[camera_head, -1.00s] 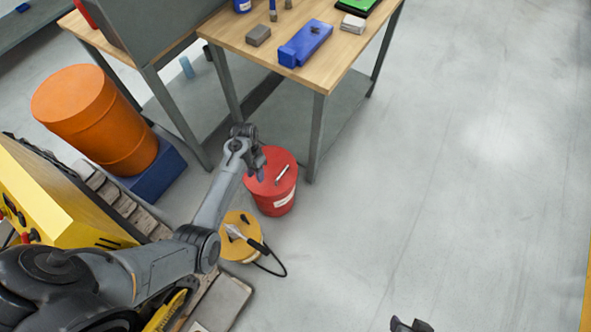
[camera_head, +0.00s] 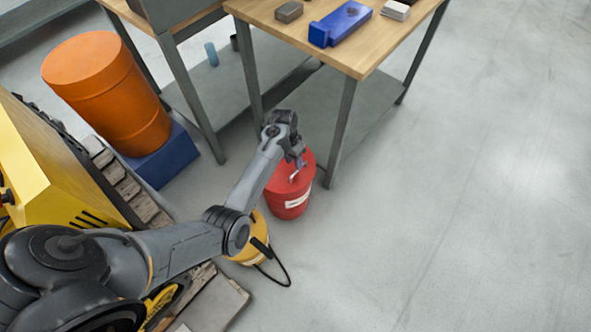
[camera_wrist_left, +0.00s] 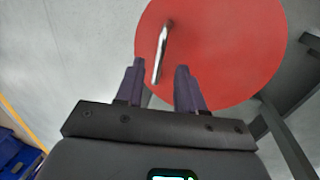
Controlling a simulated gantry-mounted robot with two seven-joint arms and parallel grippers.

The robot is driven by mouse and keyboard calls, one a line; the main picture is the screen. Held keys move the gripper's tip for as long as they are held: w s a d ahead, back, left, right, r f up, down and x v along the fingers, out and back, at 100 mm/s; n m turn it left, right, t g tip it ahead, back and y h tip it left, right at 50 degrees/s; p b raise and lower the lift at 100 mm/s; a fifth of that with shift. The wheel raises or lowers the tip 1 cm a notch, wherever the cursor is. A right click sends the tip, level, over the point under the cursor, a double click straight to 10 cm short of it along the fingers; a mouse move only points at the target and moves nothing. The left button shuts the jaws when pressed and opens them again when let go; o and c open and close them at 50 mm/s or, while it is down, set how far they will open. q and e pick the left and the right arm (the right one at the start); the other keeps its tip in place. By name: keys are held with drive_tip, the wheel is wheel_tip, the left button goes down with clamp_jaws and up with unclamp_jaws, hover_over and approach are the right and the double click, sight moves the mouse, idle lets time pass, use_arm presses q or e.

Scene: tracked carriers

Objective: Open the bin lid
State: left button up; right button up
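The red bin (camera_head: 289,194) stands on the floor beside the workbench leg, with its round red lid (camera_wrist_left: 225,50) on top. A silver bar handle (camera_wrist_left: 162,50) lies across the lid. My left gripper (camera_head: 297,162) is over the bin, and in the left wrist view (camera_wrist_left: 160,75) its two dark fingers are apart. The handle's near end shows between the fingertips, closer to the left finger; I cannot tell whether they touch. The gripper hides part of the lid in the head view. My right gripper does not show.
A wooden-topped workbench (camera_head: 359,55) stands just behind the bin. A yellow container (camera_head: 250,256) with a black cable is in front, partly behind my arm. An orange drum (camera_head: 108,95) on a blue base (camera_head: 156,165) stands left. The floor at right is clear.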

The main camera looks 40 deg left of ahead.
sight(296, 171)
use_arm(q)
drive_tip(key=f, duration=0.1)
drive_tip(key=f+b, duration=0.1)
drive_tip(key=f, duration=0.1)
drive_tip(key=shift+w+d+f, duration=0.1)
drive_tip(key=shift+d+f, duration=0.05)
drive_tip(key=shift+d, duration=0.15)
drive_tip(key=shift+d+f+b, duration=0.1)
drive_tip(key=shift+f+b, duration=0.3)
drive_tip(key=shift+c, duration=0.5)
clamp_jaws()
